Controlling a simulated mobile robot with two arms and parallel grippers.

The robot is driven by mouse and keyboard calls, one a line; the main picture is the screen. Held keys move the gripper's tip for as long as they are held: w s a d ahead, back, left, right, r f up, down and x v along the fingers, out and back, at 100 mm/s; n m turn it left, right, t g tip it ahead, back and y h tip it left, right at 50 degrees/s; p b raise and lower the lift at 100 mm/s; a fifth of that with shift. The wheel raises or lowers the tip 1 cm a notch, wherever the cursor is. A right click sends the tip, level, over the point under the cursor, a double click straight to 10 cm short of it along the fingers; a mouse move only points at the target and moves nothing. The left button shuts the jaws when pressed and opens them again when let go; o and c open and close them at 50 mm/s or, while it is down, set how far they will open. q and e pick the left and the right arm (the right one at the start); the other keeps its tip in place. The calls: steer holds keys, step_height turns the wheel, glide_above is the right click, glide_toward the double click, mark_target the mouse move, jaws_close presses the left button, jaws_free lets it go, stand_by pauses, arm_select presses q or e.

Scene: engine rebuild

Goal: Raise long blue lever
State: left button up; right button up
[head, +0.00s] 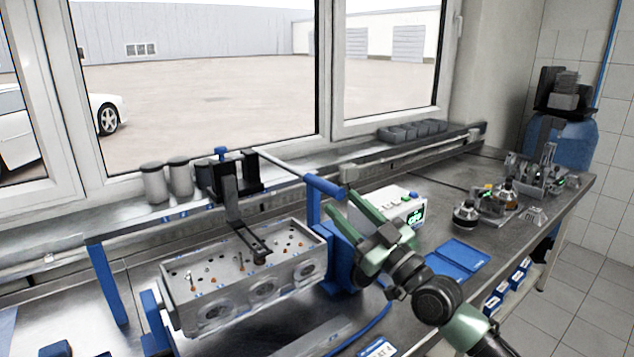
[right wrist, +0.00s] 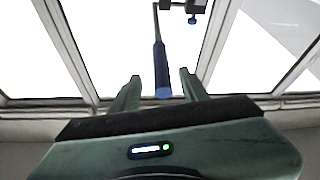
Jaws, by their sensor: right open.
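The long lever has a thin pale rod and a blue grip (head: 324,186). It slants down to the right above the engine block's right end in the head view. In the right wrist view its blue grip (right wrist: 161,72) points at the camera, with its end between the two fingers. My right gripper (head: 343,205) is open, just below and right of the grip's end. In the right wrist view my fingertips (right wrist: 160,76) stand apart on either side of the grip, with gaps. Whether the grip lies fully inside the jaws is unclear. My left gripper is not in view.
The metal engine block (head: 250,279) sits in a blue frame, with a black clamp (head: 232,205) over it. A white box with a green display (head: 415,218) stands just behind my right gripper. Blue mats (head: 460,252) lie to the right. Grey canisters (head: 154,182) stand at the window.

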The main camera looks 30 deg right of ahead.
mark_target(325, 187)
steer(key=p+x, duration=0.2)
steer(key=x, duration=0.5)
steer(key=shift+f, duration=0.1)
steer(key=shift+s, duration=0.1)
jaws_close()
stand_by(1.1)
